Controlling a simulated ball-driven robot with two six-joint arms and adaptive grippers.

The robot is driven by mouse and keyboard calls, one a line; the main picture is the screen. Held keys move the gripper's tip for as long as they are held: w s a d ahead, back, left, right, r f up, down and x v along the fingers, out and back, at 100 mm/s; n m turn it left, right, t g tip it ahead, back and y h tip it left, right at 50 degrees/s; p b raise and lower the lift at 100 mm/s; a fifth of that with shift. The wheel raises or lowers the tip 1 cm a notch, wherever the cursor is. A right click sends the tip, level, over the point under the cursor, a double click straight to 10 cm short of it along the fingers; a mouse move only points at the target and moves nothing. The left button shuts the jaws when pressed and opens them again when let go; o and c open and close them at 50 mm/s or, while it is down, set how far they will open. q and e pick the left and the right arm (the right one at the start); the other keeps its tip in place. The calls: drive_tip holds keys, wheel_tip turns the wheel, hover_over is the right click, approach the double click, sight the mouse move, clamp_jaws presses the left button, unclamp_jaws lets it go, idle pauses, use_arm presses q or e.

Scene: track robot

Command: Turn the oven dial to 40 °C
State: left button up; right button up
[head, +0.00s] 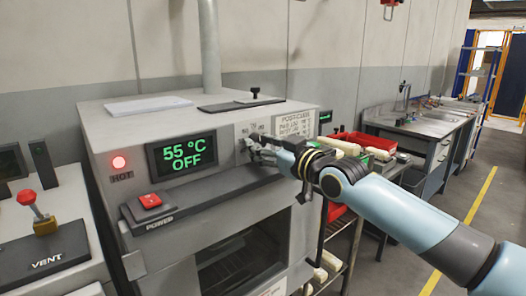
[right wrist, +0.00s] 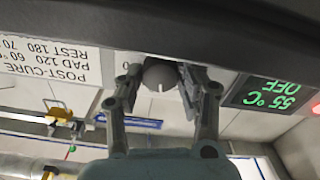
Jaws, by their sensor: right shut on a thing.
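The oven (head: 230,205) is a grey box with a dark display (head: 182,153) reading 55 °C OFF in green. The red HOT lamp (head: 119,163) is lit left of the display. In the head view my right gripper (head: 258,150) is at the oven front, right of the display, and hides most of the dial. The display also shows in the right wrist view (right wrist: 268,94). My left gripper is not in view.
A red POWER switch (head: 150,201) sits on the ledge below the display. A POST-CURE label (head: 293,124) is right of the dial. A VENT lever (head: 38,215) stands at the left. Red bins (head: 365,142) and a workbench (head: 430,125) are to the right.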

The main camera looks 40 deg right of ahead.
drive_tip(key=n+b, duration=0.4)
drive_tip(key=n, duration=0.1)
drive_tip(key=shift+f+n+b, duration=0.15)
drive_tip(key=shift+n+b, duration=0.15)
drive_tip(key=shift+b, duration=0.1)
drive_tip(key=n+b, duration=0.3)
drive_tip(key=n, duration=0.1)
drive_tip(key=n+b, duration=0.3)
drive_tip(key=n, duration=0.2)
drive_tip(key=shift+d+n, duration=0.1)
drive_tip(key=shift+n, duration=0.3)
drive_tip(key=n+b, duration=0.1)
drive_tip(key=n, duration=0.1)
drive_tip(key=n+b, duration=0.1)
drive_tip(key=n, duration=0.2)
drive_tip(key=shift+r+n, duration=0.2)
drive_tip(key=shift+n, duration=0.1)
drive_tip(key=o, duration=1.1)
drive_tip(key=shift+o, duration=0.2)
drive_tip(key=shift+s, duration=0.1)
